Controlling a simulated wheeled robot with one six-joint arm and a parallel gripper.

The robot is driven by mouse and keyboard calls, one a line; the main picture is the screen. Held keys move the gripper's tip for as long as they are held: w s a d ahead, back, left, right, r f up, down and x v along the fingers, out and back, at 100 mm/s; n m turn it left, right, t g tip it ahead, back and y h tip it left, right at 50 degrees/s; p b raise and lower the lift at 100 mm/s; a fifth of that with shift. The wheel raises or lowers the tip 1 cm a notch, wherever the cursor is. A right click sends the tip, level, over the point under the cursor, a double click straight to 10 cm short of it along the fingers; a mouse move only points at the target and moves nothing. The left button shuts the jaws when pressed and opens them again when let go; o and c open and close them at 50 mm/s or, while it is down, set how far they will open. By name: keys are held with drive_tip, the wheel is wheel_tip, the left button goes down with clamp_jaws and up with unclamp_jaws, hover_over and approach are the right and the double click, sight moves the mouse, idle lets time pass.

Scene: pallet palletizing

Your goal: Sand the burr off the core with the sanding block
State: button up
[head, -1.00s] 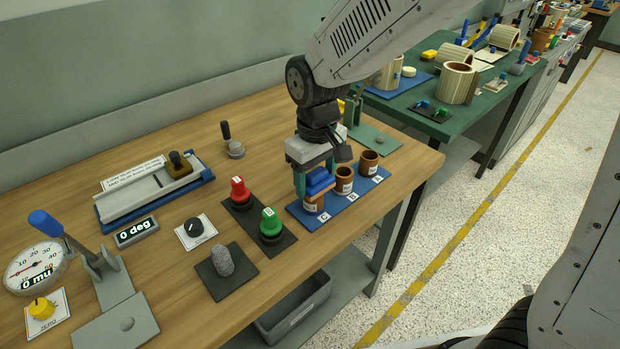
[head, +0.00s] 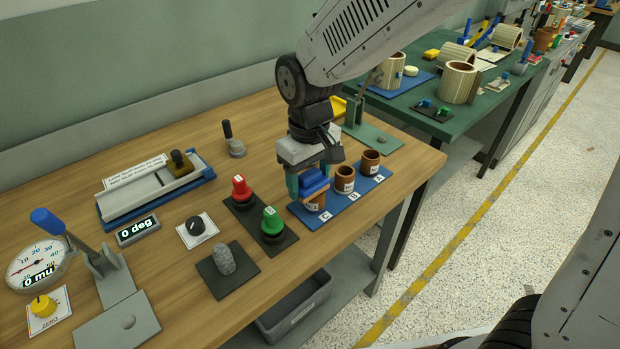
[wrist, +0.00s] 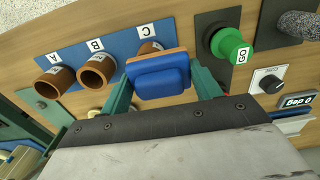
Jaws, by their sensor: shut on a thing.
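Three brown cores stand upright on a blue mat (head: 378,189) with letter labels: core A (head: 370,164), core B (head: 344,181) and core C (head: 316,204). My gripper (head: 312,182) points down over core C, with its teal fingers shut on the blue sanding block (head: 314,186). In the wrist view the block (wrist: 160,78) sits between the fingers, with a brown strip along its far edge. The block is at the top of core C and hides most of it. Whether they touch is not clear. I cannot make out any burr.
A green GO button (head: 272,222) and a red button (head: 241,189) stand just left of the mat. A grey rough piece (head: 225,261) stands on a dark pad nearer the front edge. A grey-green lever stand (head: 372,133) is behind core A.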

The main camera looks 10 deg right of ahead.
drive_tip(key=shift+r, duration=3.15)
